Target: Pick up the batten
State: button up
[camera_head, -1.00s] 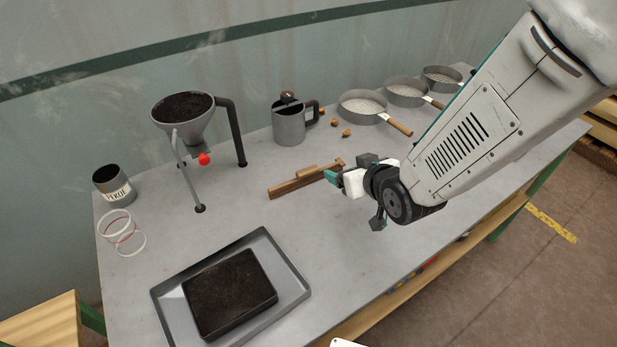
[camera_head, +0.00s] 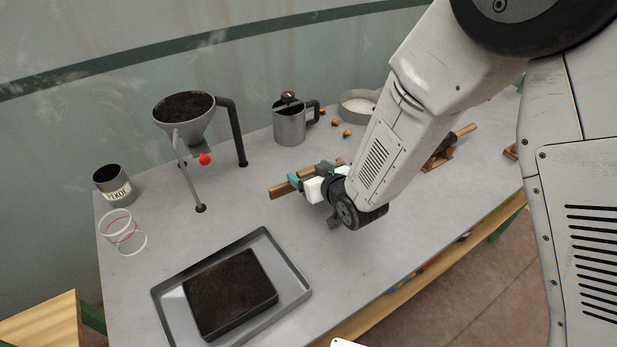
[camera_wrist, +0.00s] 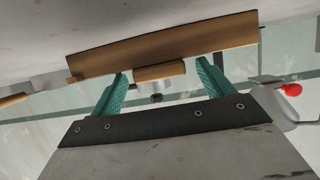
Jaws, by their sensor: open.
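The batten (camera_head: 283,190) is a long brown wooden strip lying on the grey table in the head view; my gripper covers part of it. In the wrist view the batten (camera_wrist: 165,46) stretches across the upper middle, with a shorter wooden grip piece (camera_wrist: 160,72) along it. My gripper (camera_wrist: 162,76) is open, its teal fingers on either side of the grip piece with gaps showing. In the head view my gripper (camera_head: 309,181) is right at the batten, beside its middle. I cannot tell whether the fingers touch it.
A funnel on a stand (camera_head: 185,118) with a red knob, a grey mug (camera_head: 289,125) and a pan (camera_head: 357,100) stand behind. A tray (camera_head: 164,300) holding a dark block lies in front. A PEKOE tin (camera_head: 113,184) and rings (camera_head: 117,226) are at left.

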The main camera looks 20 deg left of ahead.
jog(key=c, duration=1.1)
